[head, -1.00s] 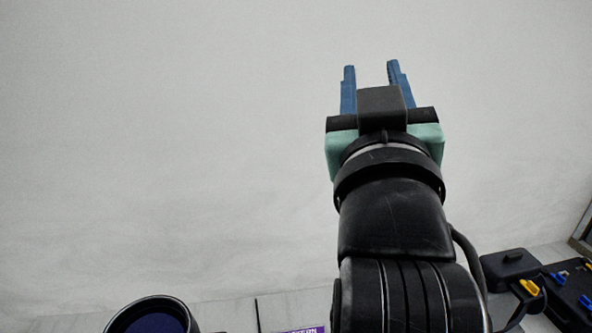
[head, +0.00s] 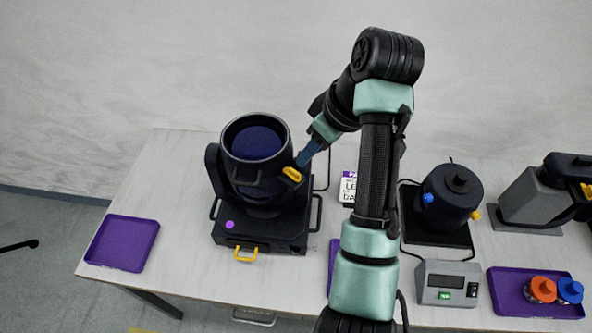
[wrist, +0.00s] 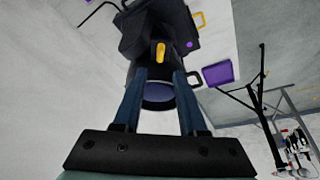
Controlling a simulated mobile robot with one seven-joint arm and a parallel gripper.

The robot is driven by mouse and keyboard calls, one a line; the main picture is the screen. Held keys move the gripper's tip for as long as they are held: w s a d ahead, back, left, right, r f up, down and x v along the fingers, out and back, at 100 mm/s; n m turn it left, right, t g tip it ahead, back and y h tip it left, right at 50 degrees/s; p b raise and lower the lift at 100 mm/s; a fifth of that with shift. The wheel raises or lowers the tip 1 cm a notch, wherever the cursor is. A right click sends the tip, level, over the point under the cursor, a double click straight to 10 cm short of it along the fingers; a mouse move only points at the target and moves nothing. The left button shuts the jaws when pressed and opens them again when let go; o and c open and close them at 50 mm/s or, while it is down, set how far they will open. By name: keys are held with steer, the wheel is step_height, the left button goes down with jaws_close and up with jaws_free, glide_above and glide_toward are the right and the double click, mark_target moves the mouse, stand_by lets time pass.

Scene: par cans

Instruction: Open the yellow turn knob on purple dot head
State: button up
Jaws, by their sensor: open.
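The purple dot head (head: 254,165) is a black can-shaped lamp on a black base on the left part of the table, with a purple dot (head: 229,225) on the base front. Its yellow turn knob (head: 292,174) sits on the can's right side. My gripper (head: 301,161) is open and close to the knob in the head view; one finger partly hides the other. In the wrist view the knob (wrist: 160,52) shows beyond and between the two blue fingers (wrist: 155,75), apart from them. Nothing is between the fingers.
A yellow handle (head: 246,254) is on the base front. An empty purple tray (head: 122,243) lies at the left. At the right are a black round device (head: 448,195), a grey meter box (head: 447,284) and a purple tray (head: 510,296) with orange and blue knobs.

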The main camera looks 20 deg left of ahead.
mark_target(296, 172)
steer(key=p+x, duration=0.2)
steer(key=x, duration=0.6)
steer(key=shift+a+f, duration=0.15)
steer(key=shift+f, duration=0.2)
jaws_close()
